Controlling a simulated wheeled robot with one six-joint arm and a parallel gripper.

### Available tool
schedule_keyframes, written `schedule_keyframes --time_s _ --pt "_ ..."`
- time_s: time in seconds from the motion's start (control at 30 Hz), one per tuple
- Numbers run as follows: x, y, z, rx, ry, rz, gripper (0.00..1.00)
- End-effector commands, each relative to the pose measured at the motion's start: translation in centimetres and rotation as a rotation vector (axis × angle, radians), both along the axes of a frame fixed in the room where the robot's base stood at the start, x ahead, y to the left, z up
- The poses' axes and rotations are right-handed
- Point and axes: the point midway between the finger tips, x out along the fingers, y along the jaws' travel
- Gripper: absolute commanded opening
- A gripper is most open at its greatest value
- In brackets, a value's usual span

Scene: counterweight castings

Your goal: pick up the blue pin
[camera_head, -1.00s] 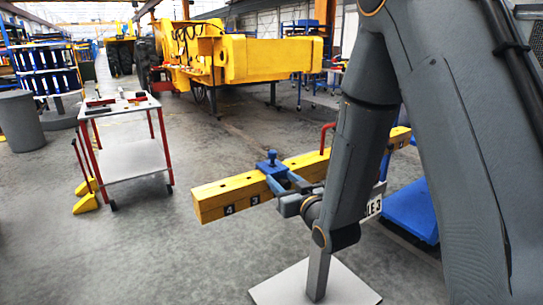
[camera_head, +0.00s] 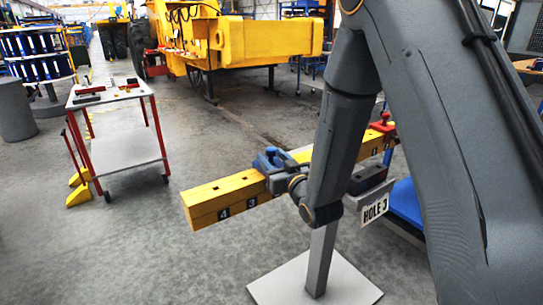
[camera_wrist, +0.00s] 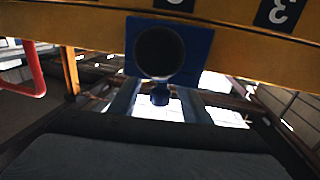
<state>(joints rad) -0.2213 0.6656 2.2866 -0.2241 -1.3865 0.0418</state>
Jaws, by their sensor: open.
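The blue pin (camera_head: 270,152) stands on top of the yellow beam (camera_head: 222,193), by the numbers 3 and 4. In the wrist view, which looks upside down, the pin's blue knob (camera_wrist: 160,96) juts from a blue block (camera_wrist: 203,45) with a dark round face. My gripper (camera_head: 276,172) is at the blue block, on the near side of the beam. In the wrist view the fingers of my open gripper (camera_wrist: 158,103) lie either side of the knob, with gaps. I cannot tell whether they touch the block.
A HOLE 3 sign (camera_head: 375,207) hangs below a dark block right of my arm. A red knob (camera_head: 383,124) tops the beam's far end. A red handle (camera_wrist: 36,75) shows in the wrist view. A red-legged cart (camera_head: 110,97) stands left; the floor between is clear.

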Motion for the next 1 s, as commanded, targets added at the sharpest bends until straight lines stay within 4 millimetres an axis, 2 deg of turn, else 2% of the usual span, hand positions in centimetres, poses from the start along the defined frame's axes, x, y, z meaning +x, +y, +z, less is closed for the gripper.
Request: schedule_keyframes --time_s 0.13,0.3,0.57,0.83,1.0 --pt "1.8 1.3 0.0 0.000 0.000 0.000 0.44" --pt "3.5 1.9 -0.1 0.000 0.000 -0.003 0.44" --pt "3.8 1.8 -0.2 0.000 0.000 -0.004 0.44" --pt "3.7 1.8 -0.2 0.000 0.000 -0.004 0.00" --pt "3.8 1.9 -0.1 0.000 0.000 -0.004 0.00"
